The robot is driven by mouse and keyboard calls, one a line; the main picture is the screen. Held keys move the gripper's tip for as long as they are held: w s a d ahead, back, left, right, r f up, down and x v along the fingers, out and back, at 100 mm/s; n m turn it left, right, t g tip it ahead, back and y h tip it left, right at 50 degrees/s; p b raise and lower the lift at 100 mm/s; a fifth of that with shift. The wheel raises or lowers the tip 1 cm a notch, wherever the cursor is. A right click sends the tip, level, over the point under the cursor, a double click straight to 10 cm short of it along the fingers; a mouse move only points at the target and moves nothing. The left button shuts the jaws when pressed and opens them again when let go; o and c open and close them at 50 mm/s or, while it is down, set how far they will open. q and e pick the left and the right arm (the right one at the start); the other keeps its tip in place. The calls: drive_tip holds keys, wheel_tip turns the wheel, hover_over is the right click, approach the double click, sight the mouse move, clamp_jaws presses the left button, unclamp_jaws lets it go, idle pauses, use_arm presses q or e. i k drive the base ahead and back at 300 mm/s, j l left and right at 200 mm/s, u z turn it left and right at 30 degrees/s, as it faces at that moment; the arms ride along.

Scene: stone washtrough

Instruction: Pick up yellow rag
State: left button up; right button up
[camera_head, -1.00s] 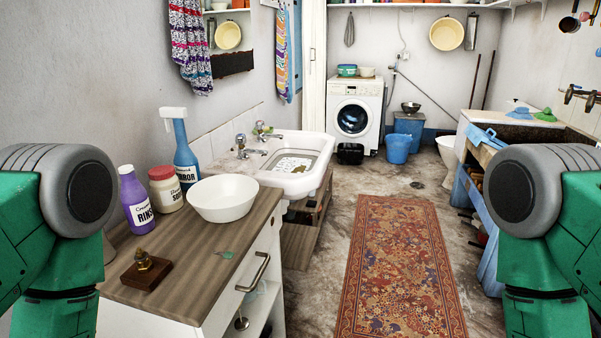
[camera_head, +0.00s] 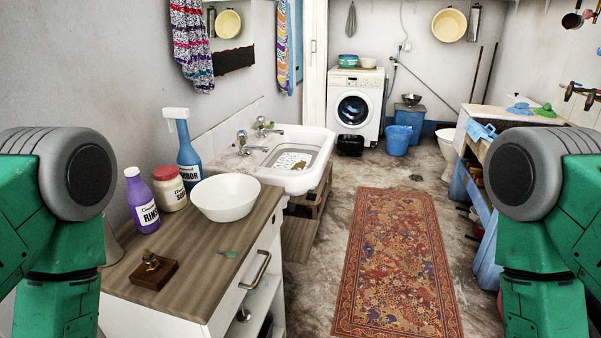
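I cannot make out a clear yellow rag. A white sink (camera_head: 311,178) at centre left holds a patterned, pale item (camera_head: 287,160) with a small brownish-yellow patch; I cannot tell what it is. A blue cloth (camera_head: 520,108) and a green cloth (camera_head: 545,110) lie on the stone trough at the right. A light blue cloth (camera_head: 482,131) hangs over its front edge. Only my upper arm parts show at both sides; neither gripper is in view.
A wooden-topped cabinet (camera_head: 216,282) stands at front left with a white bowl (camera_head: 226,198), bottles and a small wooden block (camera_head: 153,272). A red patterned rug (camera_head: 395,265) covers the open middle floor. A washing machine (camera_head: 355,103) and blue bucket (camera_head: 397,140) stand at the back.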

sight(299, 165)
drive_tip(key=i+l+u, duration=0.1)
drive_tip(key=l, duration=0.15)
drive_tip(key=i+l+u, duration=0.45)
drive_tip(key=i+l, duration=0.15)
drive_tip(key=i+l+u, duration=0.15)
drive_tip(key=l, duration=0.3)
drive_tip(key=i+l+u, duration=0.3)
drive_tip(key=l, duration=0.35)
drive_tip(key=i+l+u, duration=0.15)
drive_tip(key=l, duration=0.25)
drive_tip(key=i+l+u, duration=0.15)
drive_tip(key=l, duration=0.25)
